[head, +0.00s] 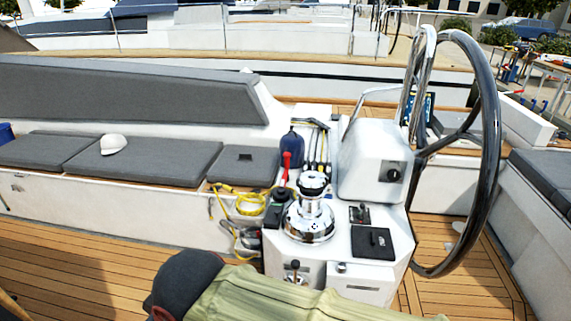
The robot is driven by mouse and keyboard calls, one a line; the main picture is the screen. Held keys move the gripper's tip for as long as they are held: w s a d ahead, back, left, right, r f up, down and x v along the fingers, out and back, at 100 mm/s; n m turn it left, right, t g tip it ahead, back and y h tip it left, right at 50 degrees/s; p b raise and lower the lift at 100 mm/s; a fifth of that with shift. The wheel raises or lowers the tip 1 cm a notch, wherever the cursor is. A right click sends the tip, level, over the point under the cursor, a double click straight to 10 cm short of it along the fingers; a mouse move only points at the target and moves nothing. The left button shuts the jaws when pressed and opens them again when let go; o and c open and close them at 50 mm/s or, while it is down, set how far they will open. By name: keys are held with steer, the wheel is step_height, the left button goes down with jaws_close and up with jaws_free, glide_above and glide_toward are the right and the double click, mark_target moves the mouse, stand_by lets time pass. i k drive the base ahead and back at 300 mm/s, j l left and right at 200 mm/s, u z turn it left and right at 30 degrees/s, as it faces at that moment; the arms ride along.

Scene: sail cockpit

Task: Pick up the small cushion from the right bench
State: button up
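My gripper is not in view. A long bench with a white front (110,208) runs along the left half of the head view, with flat dark grey seat cushions on it. The smallest of these, a short grey cushion (235,172), lies at the bench's right end and has a small dark mark or item on top. At the right edge, another bench (500,215) is cut off by the frame and carries a dark grey cushion (545,170). I cannot tell whether a separate small cushion lies on it.
A pedestal (375,160) with a large black wheel (495,130) and a chrome winch (309,215) stands between the benches. A white cap (114,145) lies on the left cushions. A figure in a dark cap (185,280) fills the bottom middle. Wooden floor (75,265) is clear at left.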

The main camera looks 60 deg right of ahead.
mark_target(239, 165)
steer(key=z, duration=2)
steer(key=i+j+z, duration=0.2)
steer(key=z, duration=0.3)
steer(key=i+j+z, duration=0.2)
steer(key=j+z, duration=0.15)
steer(key=z, duration=0.15)
steer(key=i+j+z, duration=0.1)
steer(key=j+z, duration=0.2)
steer(key=z, duration=0.2)
steer(key=j+z, duration=0.55)
steer(key=j, duration=1.1)
steer(key=j+z, duration=0.15)
steer(key=j, duration=0.45)
steer(key=k+j+z, duration=0.1)
steer(key=j, duration=1.1)
steer(key=k+j+z, duration=0.15)
steer(key=j, duration=0.45)
steer(key=j+z, duration=0.1)
steer(key=j, duration=0.5)
steer(key=k, duration=0.05)
